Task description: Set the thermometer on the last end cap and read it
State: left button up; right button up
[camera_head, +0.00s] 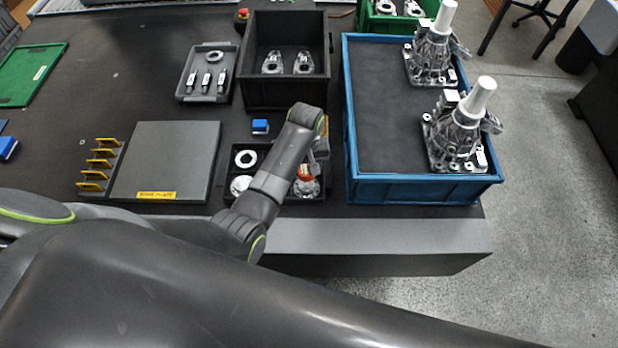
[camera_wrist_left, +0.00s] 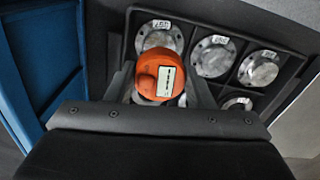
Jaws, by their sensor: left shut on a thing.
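An orange thermometer (camera_head: 306,187) with a white display is between the fingers of my left gripper (camera_head: 312,168), which is shut on it. In the left wrist view the thermometer (camera_wrist_left: 150,70) shows its display, but its reading is too small to make out. It is over the black compartment tray (camera_head: 233,150). Several round metal end caps with labels sit in that tray, such as one end cap (camera_wrist_left: 213,56) and another end cap (camera_wrist_left: 258,69). The thermometer partly hides a cap (camera_wrist_left: 160,33); I cannot tell whether it touches one. My right gripper is not in view.
A blue crate (camera_head: 347,120) with metal housings stands right of the tray. A black bin (camera_head: 285,97) and a grey tray (camera_head: 183,90) are behind. A grey plate (camera_head: 170,155) and yellow rack (camera_head: 95,170) lie left. A small blue block (camera_head: 260,126) sits behind the tray.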

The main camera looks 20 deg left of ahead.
aim_at(306, 184)
pick_arm(q)
jog(key=shift+f, duration=2.75)
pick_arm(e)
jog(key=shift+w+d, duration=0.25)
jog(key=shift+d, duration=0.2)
pick_arm(q)
jog(key=shift+f, duration=0.1)
jog(key=o, duration=1.1)
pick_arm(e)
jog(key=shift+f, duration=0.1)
